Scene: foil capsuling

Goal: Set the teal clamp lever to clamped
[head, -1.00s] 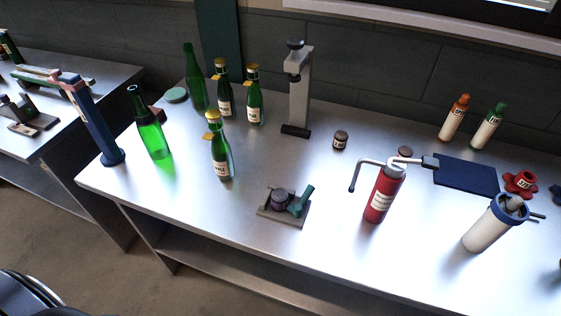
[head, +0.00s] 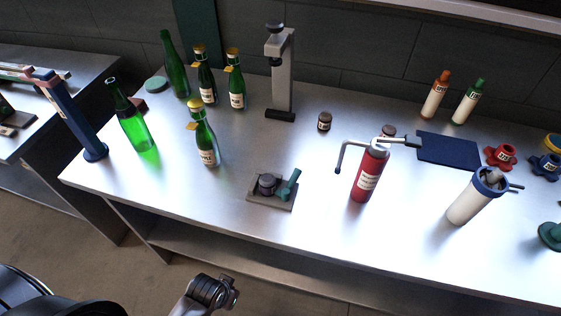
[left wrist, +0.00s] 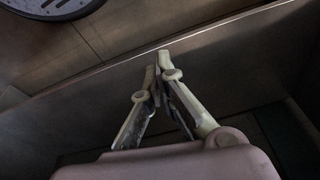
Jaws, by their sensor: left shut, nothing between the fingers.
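The teal clamp lever (head: 289,186) is on a small grey base plate (head: 270,204) near the front edge of the bench in the head view. It leans up and to the right, beside a dark round part (head: 267,184) on the same plate. Nothing touches the lever. My left gripper (left wrist: 158,72) is shut and empty in the left wrist view, away from the lever. In the head view a piece of my arm shows at the bottom edge, in front of the bench. My right gripper is not in view.
A red canister (head: 367,178) with a bent grey tube stands right of the clamp. A green bottle (head: 207,142) stands behind left. A grey press stand (head: 281,75) is further back. The bench top (head: 300,240) in front of the clamp is clear.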

